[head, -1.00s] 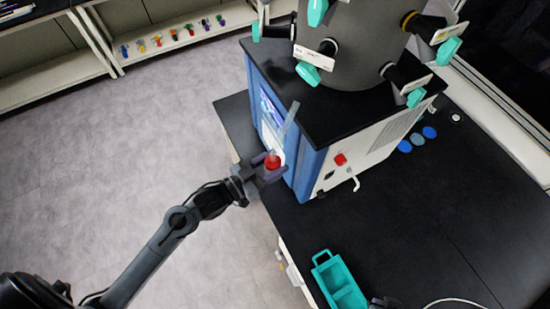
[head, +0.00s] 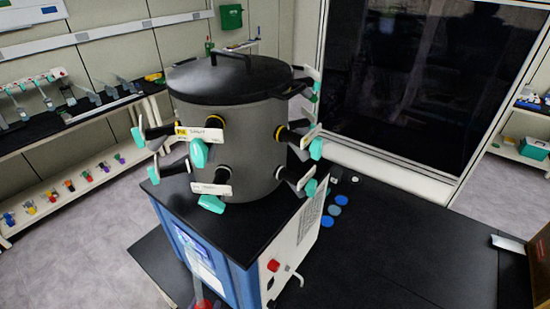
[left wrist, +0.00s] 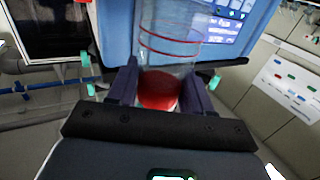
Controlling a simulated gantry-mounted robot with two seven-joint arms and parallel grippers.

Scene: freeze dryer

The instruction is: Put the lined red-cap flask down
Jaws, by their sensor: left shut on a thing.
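The flask with the red cap (left wrist: 158,92) is clear glass with thin red lines around its body (left wrist: 168,42). It fills the middle of the left wrist view. My left gripper (left wrist: 160,82) is shut on it near the cap, with one dark finger on each side. In the head view the flask (head: 199,292) shows only in part at the bottom edge, in front of the blue front of the freeze dryer (head: 240,284). Most of my left gripper is cut off there. My right gripper is in neither view.
The dryer's grey drum (head: 245,150) carries several ports with teal valves (head: 211,204). Blue discs (head: 334,210) lie on the black bench (head: 410,245), which is largely clear to the right. A shelf (head: 70,195) with several coloured caps stands at the left.

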